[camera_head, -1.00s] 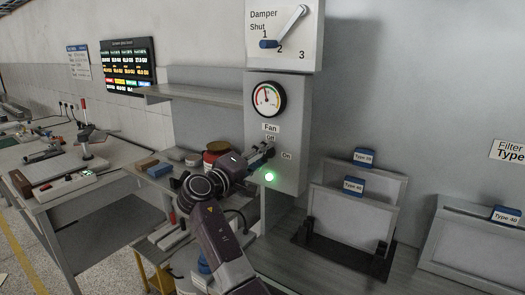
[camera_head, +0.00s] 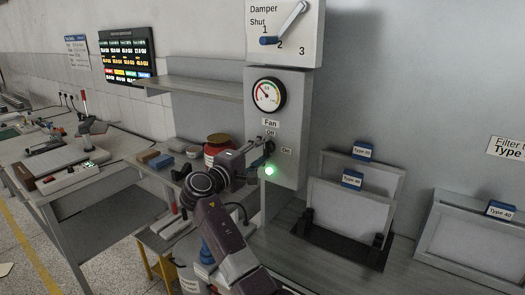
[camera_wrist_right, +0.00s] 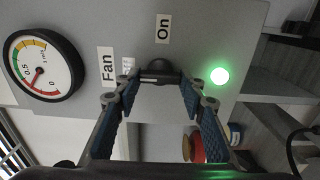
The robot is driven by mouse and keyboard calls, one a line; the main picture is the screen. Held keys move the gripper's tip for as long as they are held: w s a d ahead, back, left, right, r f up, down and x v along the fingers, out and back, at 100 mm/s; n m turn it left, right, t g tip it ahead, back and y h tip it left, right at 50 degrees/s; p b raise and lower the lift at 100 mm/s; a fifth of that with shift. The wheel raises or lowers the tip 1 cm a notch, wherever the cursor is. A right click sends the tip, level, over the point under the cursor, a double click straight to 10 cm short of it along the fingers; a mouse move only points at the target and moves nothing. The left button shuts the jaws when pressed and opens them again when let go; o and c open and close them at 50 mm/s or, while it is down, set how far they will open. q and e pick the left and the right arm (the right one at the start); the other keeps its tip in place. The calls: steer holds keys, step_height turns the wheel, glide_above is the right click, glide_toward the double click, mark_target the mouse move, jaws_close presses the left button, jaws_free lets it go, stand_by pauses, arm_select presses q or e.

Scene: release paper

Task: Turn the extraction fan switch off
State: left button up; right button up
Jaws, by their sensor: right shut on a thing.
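The fan switch is a small black knob (camera_head: 269,147) on the grey control panel (camera_head: 290,110), between the "Off" and "On" labels. In the right wrist view the knob (camera_wrist_right: 158,68) sits between the fingertips, with the "On" label (camera_wrist_right: 163,28) beside it and the "Off" label partly hidden by a finger. My right gripper (camera_head: 258,156) is shut on the knob, and it also shows in the right wrist view (camera_wrist_right: 158,82). The fingers hide part of the knob, so its exact angle is unclear. A green lamp (camera_head: 269,170) below the switch is lit. My left gripper is out of view.
A gauge (camera_head: 268,95) is above the switch, and the damper lever (camera_head: 288,24) is higher up. Filter frames (camera_head: 350,210) stand to the right on the bench. A red jar (camera_head: 216,147) and small boxes lie behind my right arm.

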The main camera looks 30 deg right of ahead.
steer(key=shift+f, duration=0.1)
steer(key=o, duration=1.2)
steer(key=shift+a, duration=0.15)
steer(key=shift+c, duration=0.2)
steer(key=v, duration=1.2)
